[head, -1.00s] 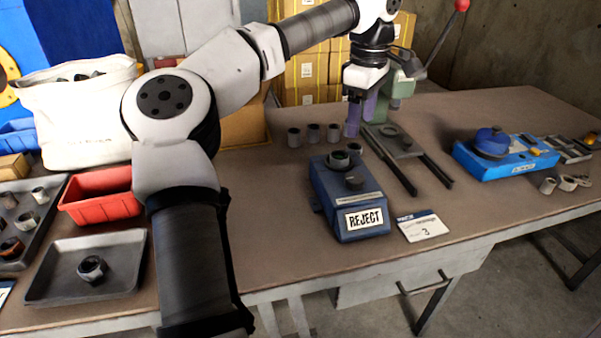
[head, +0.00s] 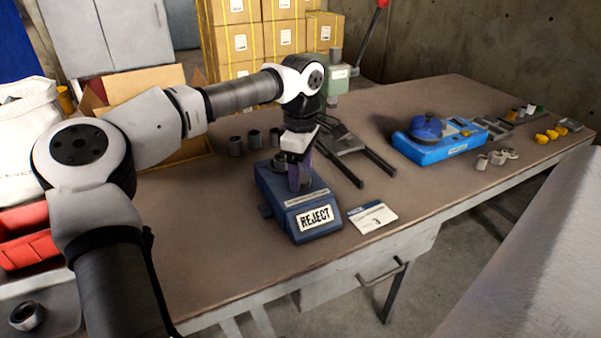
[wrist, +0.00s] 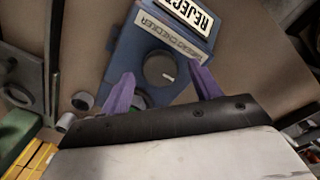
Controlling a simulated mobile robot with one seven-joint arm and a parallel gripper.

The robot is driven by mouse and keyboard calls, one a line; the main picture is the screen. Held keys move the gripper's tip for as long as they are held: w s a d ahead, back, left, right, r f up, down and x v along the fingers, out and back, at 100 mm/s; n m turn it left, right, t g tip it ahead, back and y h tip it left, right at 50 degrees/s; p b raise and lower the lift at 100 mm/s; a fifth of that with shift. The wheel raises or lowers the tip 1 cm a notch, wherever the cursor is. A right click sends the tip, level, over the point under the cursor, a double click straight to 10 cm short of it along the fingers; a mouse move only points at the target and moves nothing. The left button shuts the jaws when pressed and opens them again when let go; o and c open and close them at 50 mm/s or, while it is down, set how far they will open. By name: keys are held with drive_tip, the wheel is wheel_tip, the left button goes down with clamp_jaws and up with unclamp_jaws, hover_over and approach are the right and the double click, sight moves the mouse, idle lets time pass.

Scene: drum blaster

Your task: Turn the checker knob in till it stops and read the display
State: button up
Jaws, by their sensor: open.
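The blue checker (head: 275,195) stands on the workbench, with a white panel reading REJECT (head: 315,217) on its sloped front. The panel also shows upside down in the wrist view (wrist: 188,14), beside a "checker" label. The round dark knob (wrist: 160,69) with a pale index mark is on the checker's top. My gripper (head: 300,186) is over the checker, and its purple fingers hide the knob in the head view. In the wrist view my gripper (wrist: 162,76) is open, with one finger on each side of the knob. Contact cannot be told. A ring-shaped part (head: 280,160) sits behind the fingers.
A card marked 3 (head: 372,217) lies right of the checker. Several grey collars (head: 254,138) stand behind it. A fixture with two dark rails (head: 365,160) is close behind right. A blue device (head: 435,140) stands farther right. Cardboard boxes (head: 240,42) are stacked behind the bench.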

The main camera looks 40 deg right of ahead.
drive_tip(key=shift+f, duration=0.6)
drive_tip(key=c, duration=1)
drive_tip(key=shift+r+n+p, duration=0.1)
drive_tip(key=shift+n+p, duration=0.3)
drive_tip(key=shift+n, duration=1.8)
drive_tip(key=o, duration=1)
